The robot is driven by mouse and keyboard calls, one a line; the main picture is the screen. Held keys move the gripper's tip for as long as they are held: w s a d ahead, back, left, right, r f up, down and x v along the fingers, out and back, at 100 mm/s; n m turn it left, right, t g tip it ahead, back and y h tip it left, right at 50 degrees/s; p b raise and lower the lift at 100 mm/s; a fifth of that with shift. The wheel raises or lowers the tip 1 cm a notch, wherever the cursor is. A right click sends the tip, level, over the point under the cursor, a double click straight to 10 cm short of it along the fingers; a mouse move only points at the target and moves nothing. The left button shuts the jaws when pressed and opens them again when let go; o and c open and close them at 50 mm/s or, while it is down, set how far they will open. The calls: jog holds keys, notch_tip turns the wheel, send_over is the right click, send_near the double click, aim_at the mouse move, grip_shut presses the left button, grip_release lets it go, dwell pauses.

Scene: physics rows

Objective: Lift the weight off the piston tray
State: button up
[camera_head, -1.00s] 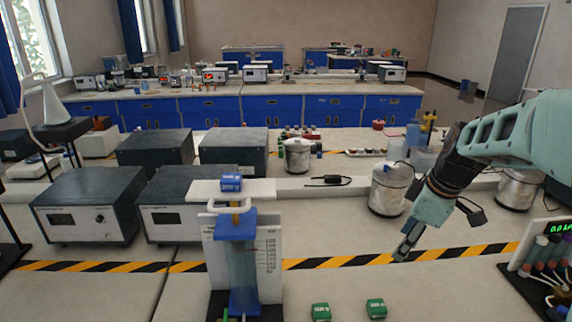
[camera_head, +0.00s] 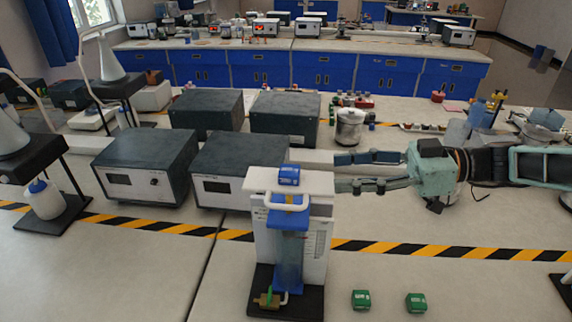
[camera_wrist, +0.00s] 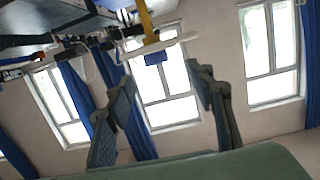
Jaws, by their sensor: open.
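A small blue weight (camera_head: 289,175) rests on the white piston tray (camera_head: 260,180) at the top of the upright piston stand. My gripper (camera_head: 338,173) is open and lies sideways just right of the tray, its two fingers pointing left toward the weight. The fingers are apart and nothing is between them. The wrist view looks upside down; there the blue weight (camera_wrist: 155,58) appears beyond the fingertips, roughly between the two fingers, against the white tray (camera_wrist: 183,39) and a yellow rod.
The blue cylinder (camera_head: 289,255) of the stand is below the tray. Two green blocks (camera_head: 361,299) (camera_head: 415,302) lie at front right. Dark-topped instrument boxes (camera_head: 238,165) stand close behind and left.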

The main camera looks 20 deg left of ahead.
aim_at(289, 169)
jog(key=x, duration=0.4)
jog(key=p+x, duration=0.1)
jog(key=x, duration=0.1)
jog(key=shift+w+a+r, duration=0.25)
jog(key=shift+a, duration=0.05)
jog(key=p+x, duration=0.1)
jog(key=x, duration=0.4)
jog(key=shift+d+f, duration=0.1)
jog(key=shift+f, duration=0.05)
grip_shut()
